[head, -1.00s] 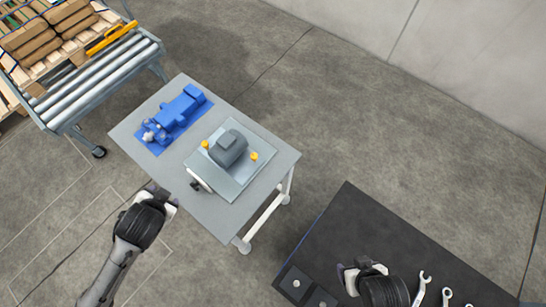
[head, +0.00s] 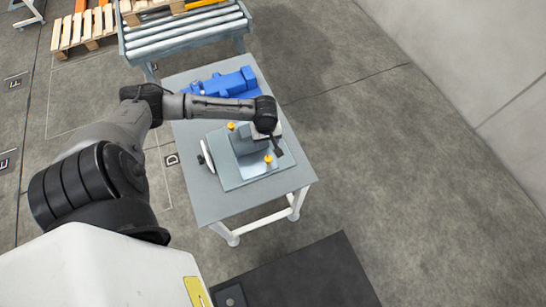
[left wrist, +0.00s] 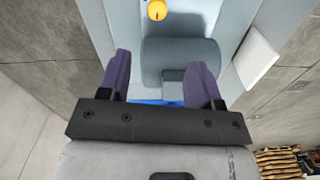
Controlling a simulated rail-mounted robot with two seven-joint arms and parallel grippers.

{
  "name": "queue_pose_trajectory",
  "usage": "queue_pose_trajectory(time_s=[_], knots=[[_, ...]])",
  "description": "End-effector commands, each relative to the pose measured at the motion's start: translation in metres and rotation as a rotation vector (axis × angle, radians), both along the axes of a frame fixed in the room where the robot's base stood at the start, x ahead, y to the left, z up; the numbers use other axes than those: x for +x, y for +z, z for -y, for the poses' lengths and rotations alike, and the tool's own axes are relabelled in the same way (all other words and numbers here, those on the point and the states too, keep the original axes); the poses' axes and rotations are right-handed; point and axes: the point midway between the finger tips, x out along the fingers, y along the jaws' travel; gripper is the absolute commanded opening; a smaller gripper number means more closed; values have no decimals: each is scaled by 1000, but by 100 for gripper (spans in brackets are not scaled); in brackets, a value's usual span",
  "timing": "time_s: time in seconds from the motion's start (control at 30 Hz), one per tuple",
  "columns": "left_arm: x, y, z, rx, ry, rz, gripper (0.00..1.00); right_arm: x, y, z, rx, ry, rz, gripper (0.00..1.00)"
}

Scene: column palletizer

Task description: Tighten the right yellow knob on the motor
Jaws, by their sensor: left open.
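The grey motor (head: 246,144) sits on a pale plate on the table, partly hidden by my left arm and gripper. The right yellow knob (head: 268,159) is at the near right of the motor. A second yellow knob (head: 231,126) is on its far left. My left gripper (head: 278,150) is over the motor's right side, close to the right knob. In the left wrist view its open fingers (left wrist: 163,78) are apart with the motor (left wrist: 182,57) below them. One yellow knob (left wrist: 157,10), seemingly the right one, lies beyond the fingertips at the top edge. My right gripper is out of view.
A blue machine part (head: 232,82) lies on the table behind the motor, under my left forearm. A white wheel (head: 206,157) is at the plate's left. A roller conveyor (head: 185,32) stands behind. The table's near end (head: 240,205) is bare.

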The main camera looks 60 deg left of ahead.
Motion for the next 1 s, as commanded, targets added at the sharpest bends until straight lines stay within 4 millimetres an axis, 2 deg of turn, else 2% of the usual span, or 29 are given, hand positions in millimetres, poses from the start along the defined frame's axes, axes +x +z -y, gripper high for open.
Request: queue_pose_trajectory(time_s=[0.17,0.27,0.8,1.0], knots=[[1,-2,0,0,101,2,59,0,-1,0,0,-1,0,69],[1,-10,0,0,117,2,59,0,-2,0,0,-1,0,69],[0,-103,1,1,116,1,59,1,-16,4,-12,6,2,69],[0,-126,0,2,114,1,59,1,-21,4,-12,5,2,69]])
